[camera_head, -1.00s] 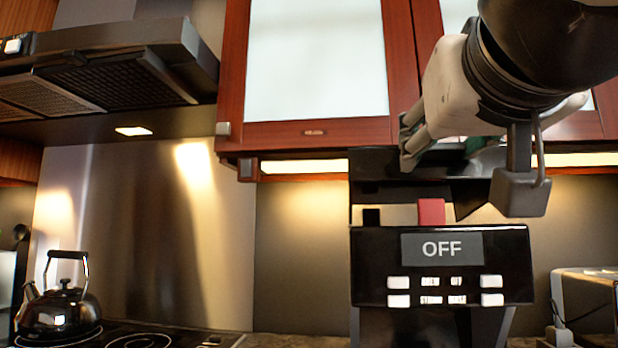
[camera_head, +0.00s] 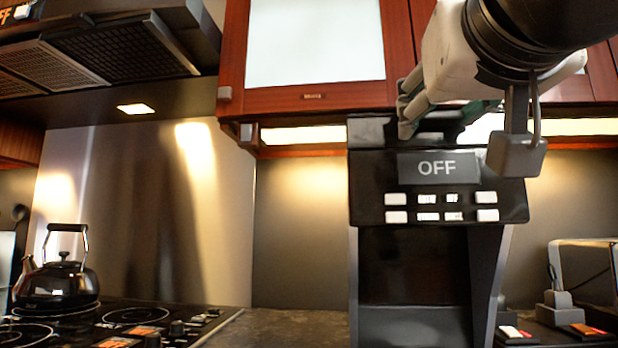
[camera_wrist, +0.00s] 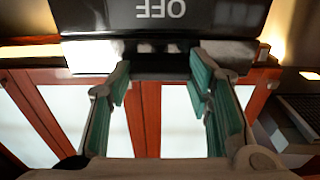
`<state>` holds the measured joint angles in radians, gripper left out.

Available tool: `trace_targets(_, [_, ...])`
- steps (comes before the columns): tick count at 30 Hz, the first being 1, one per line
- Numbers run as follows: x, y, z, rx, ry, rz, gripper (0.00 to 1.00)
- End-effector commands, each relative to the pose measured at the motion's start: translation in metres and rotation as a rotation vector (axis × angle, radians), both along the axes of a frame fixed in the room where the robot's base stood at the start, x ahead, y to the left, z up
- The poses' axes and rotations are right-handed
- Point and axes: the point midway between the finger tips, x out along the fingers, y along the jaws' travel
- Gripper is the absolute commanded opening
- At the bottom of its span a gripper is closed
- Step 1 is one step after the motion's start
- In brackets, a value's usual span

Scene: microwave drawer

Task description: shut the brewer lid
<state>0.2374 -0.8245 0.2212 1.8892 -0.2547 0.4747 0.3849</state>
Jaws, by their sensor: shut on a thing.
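The brewer (camera_head: 490,260) is a tall black machine right of the middle in the head view. Its lid, with the front panel (camera_head: 372,190) reading OFF, sits directly under the black top part, with no open gap showing. My gripper (camera_head: 432,122) is at the top of the brewer, over the panel's upper edge. In the wrist view my gripper's green-padded fingers (camera_wrist: 160,72) stand apart, with their tips at the dark edge of the lid (camera_wrist: 220,18), which shows upside down. The exact contact is hidden.
Red-framed cabinets (camera_head: 313,125) hang close above and behind the brewer. A kettle (camera_head: 58,278) stands on the cooktop (camera_head: 130,335) at left, under the hood (camera_head: 120,60). A grey appliance (camera_head: 590,265) stands at right. The counter left of the brewer is clear.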

Motion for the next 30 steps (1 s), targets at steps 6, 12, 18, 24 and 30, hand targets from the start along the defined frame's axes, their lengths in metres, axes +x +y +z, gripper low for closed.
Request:
trace_targets(6, [0.002,-0.001,-0.009,0.003,0.022,-0.003,0.00])
trace_targets(12, [0.002,0.000,-0.009,0.003,0.022,-0.002,0.53])
trace_targets(18, [0.002,0.000,-0.008,0.003,0.018,-0.002,0.67])
trace_targets(24, [0.000,0.000,-0.006,0.002,0.014,-0.002,0.67])
trace_targets(30, [-0.020,0.004,-0.005,0.001,0.010,-0.001,0.67])
